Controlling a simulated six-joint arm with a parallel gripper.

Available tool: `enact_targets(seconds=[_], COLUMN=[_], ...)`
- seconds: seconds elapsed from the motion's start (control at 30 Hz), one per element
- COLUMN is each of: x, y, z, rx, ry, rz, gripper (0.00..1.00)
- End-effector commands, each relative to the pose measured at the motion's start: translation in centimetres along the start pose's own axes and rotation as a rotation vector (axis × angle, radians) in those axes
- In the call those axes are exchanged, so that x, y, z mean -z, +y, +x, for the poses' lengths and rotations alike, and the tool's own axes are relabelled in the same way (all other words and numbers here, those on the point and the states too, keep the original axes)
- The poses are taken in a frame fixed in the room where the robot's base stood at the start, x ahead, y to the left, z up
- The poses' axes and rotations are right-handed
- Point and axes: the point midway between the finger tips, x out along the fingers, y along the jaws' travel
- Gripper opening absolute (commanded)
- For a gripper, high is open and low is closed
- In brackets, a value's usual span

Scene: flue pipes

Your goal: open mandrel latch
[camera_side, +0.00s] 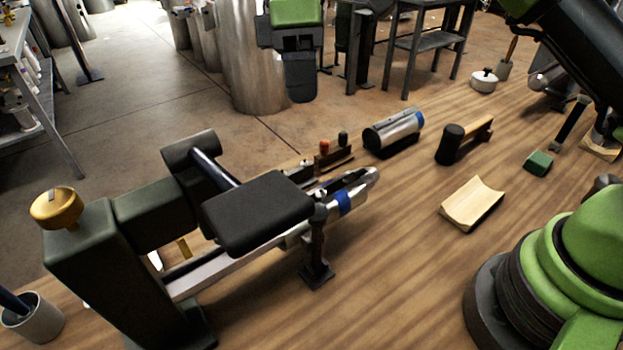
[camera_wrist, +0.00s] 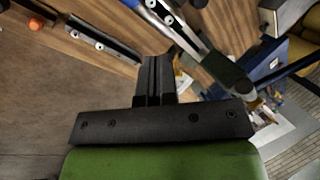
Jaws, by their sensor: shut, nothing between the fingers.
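The bench machine has a dark green post (camera_side: 110,265) with a brass knob (camera_side: 57,207) on top. A metal mandrel (camera_side: 355,193) with a blue band reaches out to the right, and its tip is near a black upright support (camera_side: 317,250). A black padded block (camera_side: 257,212) sits over the mandrel and hides part of it. I cannot tell which part is the latch. My gripper (camera_side: 301,96) is shut and empty, in the air beyond the machine and apart from it. In the wrist view its fingers (camera_wrist: 157,64) are together, and the mandrel (camera_wrist: 165,15) shows above them.
A grey cup (camera_side: 36,320) is at the lower left.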

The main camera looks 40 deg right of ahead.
Motion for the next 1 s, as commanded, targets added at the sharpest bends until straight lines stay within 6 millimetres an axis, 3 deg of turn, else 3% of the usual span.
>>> enact_targets(seconds=[0.63,0.77,1.0], x=[0.4,0.3,0.3], y=[0.2,0.1,0.0], z=[1.4,2.8,7.2], rx=[0.018,0.019,0.021], ry=[-0.016,-0.017,-0.018], rz=[-0.028,-0.028,-0.027], gripper=[0.0,0.0,0.0])
